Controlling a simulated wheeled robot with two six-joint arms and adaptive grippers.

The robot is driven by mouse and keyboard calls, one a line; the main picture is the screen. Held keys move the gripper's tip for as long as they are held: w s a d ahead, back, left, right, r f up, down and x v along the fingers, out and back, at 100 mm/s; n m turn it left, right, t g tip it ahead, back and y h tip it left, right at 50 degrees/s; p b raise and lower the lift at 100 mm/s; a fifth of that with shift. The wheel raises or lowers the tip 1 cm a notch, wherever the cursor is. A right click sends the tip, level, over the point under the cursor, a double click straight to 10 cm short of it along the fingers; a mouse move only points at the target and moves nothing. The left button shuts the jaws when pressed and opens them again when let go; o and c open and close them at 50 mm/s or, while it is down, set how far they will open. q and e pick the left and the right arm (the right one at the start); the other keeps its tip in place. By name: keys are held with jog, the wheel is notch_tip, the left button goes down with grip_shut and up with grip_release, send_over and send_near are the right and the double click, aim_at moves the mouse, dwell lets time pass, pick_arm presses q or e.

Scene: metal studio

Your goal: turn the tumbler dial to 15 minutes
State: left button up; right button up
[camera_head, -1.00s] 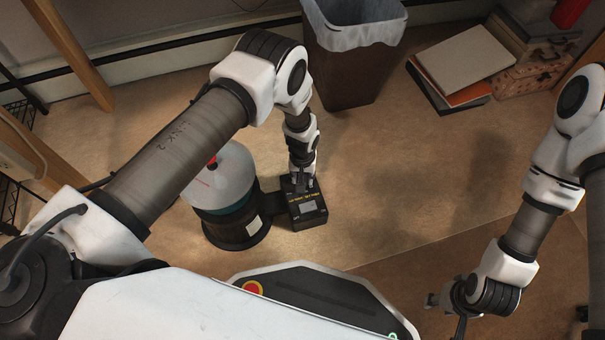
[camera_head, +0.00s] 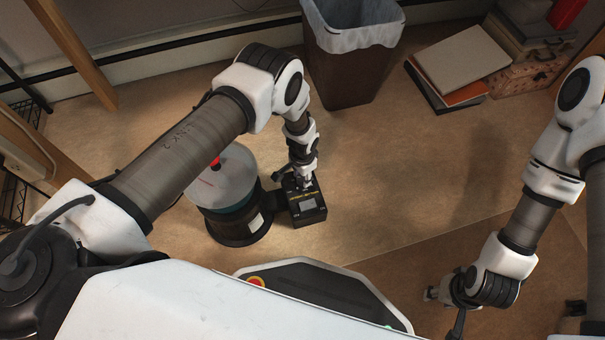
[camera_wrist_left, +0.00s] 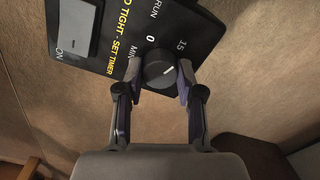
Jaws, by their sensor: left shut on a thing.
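The tumbler's black control box (camera_head: 308,216) sits on the floor beside its round drum (camera_head: 222,222). My left gripper (camera_head: 304,186) comes down on the box from above. In the left wrist view, its fingers (camera_wrist_left: 159,82) are shut on the round black dial (camera_wrist_left: 155,68), one on each side. A short white line on the dial slants to the right and slightly up. The printed "0" is above the dial and "15" is up to its right. My right gripper (camera_head: 433,293) is low at the right, away from the tumbler; its fingers are too small to read.
A rocker switch (camera_wrist_left: 79,25) marked ON is on the same panel. A lined waste bin (camera_head: 350,70) stands behind the tumbler. Books (camera_head: 462,58) and a patterned case (camera_head: 525,80) are at the back right. The floor right of the box is clear.

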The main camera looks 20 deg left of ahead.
aim_at(302, 178)
pick_arm(q)
jog(key=shift+m, duration=0.3)
jog(key=o, duration=1.2)
jog(key=shift+c, duration=0.2)
notch_tip(302, 178, up, 12)
